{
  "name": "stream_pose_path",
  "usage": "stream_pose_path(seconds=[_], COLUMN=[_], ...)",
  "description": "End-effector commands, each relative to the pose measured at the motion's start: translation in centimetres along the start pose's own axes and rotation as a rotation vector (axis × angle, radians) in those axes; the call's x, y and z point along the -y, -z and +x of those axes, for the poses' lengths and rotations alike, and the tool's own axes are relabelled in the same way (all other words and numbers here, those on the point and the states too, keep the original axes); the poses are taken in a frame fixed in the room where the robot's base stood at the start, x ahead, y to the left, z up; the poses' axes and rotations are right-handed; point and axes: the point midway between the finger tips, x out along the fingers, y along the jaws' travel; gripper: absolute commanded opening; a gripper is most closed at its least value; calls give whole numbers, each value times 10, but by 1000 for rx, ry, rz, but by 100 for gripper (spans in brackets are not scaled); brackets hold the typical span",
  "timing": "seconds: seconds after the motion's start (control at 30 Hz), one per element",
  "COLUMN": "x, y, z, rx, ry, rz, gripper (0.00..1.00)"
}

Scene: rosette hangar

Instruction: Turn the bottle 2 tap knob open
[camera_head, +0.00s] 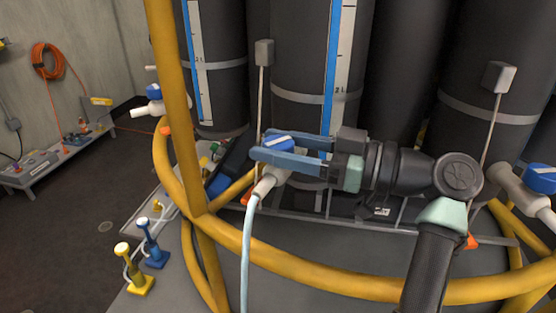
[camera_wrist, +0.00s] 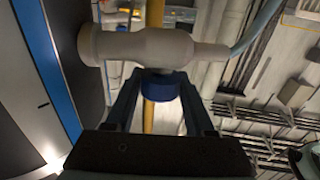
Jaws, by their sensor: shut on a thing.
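The middle bottle (camera_head: 291,120) is a tall dark cylinder with a blue-and-white level scale. A pale tap (camera_head: 268,184) with a light blue hose sits at its lower front. Its round blue knob (camera_head: 279,143) has a white stripe on top. My gripper (camera_head: 265,149) reaches in from the right with its two blue fingers on either side of the knob, shut on it. In the wrist view, the knob (camera_wrist: 160,88) sits between the fingertips (camera_wrist: 160,82), against the pale tap body (camera_wrist: 150,48). The fingers partly hide the knob.
A yellow rail (camera_head: 350,289) curves in front of the bottles, with a yellow post (camera_head: 174,100) at left. Other blue-knobbed taps stand at left (camera_head: 153,92) and right (camera_head: 540,178). Thin metal rods with grey boxes (camera_head: 264,52) rise near the bottles. Floor at left is partly clear.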

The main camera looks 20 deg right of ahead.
Motion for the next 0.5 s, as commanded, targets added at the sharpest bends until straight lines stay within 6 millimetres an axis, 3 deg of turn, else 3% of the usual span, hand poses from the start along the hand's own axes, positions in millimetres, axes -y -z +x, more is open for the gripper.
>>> stream_pose_path(seconds=[0.5], x=[0], y=[0], z=[1], rx=[0], ry=[311], rz=[1], gripper=[0])
